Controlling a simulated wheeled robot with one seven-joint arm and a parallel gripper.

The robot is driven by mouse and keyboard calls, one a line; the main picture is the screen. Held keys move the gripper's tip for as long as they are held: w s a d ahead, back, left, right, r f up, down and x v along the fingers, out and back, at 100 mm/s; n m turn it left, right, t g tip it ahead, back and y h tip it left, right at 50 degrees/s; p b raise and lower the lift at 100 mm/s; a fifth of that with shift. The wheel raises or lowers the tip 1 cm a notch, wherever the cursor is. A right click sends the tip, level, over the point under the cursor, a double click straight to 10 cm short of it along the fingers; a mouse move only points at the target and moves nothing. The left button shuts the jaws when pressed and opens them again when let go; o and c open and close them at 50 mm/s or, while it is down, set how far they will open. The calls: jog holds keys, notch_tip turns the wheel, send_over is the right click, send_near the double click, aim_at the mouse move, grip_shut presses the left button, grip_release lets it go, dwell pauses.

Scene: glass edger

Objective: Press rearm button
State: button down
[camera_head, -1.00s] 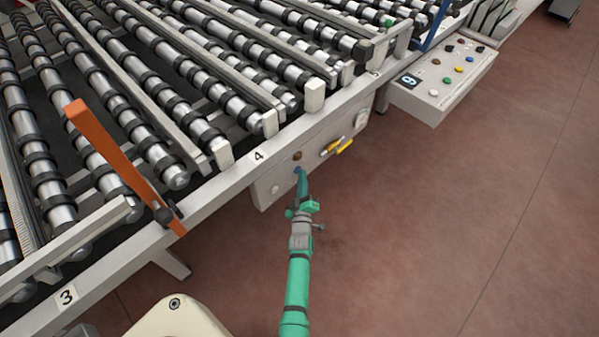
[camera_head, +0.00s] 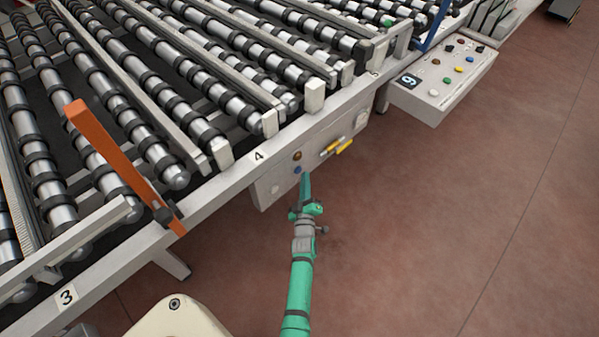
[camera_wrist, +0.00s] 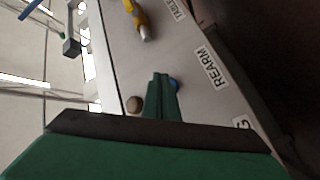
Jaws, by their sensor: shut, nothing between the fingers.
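The blue button (camera_head: 298,170) sits on the pale control panel (camera_head: 265,193) on the side of the roller table. In the wrist view the blue button (camera_wrist: 174,84) is partly hidden behind my fingers, with the REARM label (camera_wrist: 212,68) beside it. My gripper (camera_head: 306,177) is shut and empty, its green fingertips just right of the blue button in the head view. In the wrist view my gripper (camera_wrist: 160,77) points at the panel, its tips overlapping the button's edge. I cannot tell whether they touch the panel.
A brown button (camera_head: 297,155) sits above the blue one, and a pale button (camera_head: 275,189) is to its left. A yellow handle (camera_head: 336,148) sticks out on the right. An orange bar (camera_head: 110,150) stands on the table's edge at left. The red floor (camera_head: 430,230) is clear.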

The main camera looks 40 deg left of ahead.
jog(key=shift+s+d, duration=0.15)
jog(key=shift+d, duration=1.2)
jog(key=shift+s+d, duration=0.1)
jog(key=shift+d, duration=1.2)
jog(key=s+d+r+m+t+h, duration=0.2)
jog(key=s+d+m+h, duration=0.65)
jog(key=s+d, duration=1.35)
jog(key=s+d+r+m+g+h, duration=0.1)
jog(key=s+d+r+m+h, duration=0.2)
jog(key=s+d+r+m, duration=0.6)
jog(key=shift+s+d+r, duration=1.6)
jog(key=shift+s+r, duration=0.85)
jog(key=shift+r, duration=0.55)
jog(key=shift+h, duration=0.25)
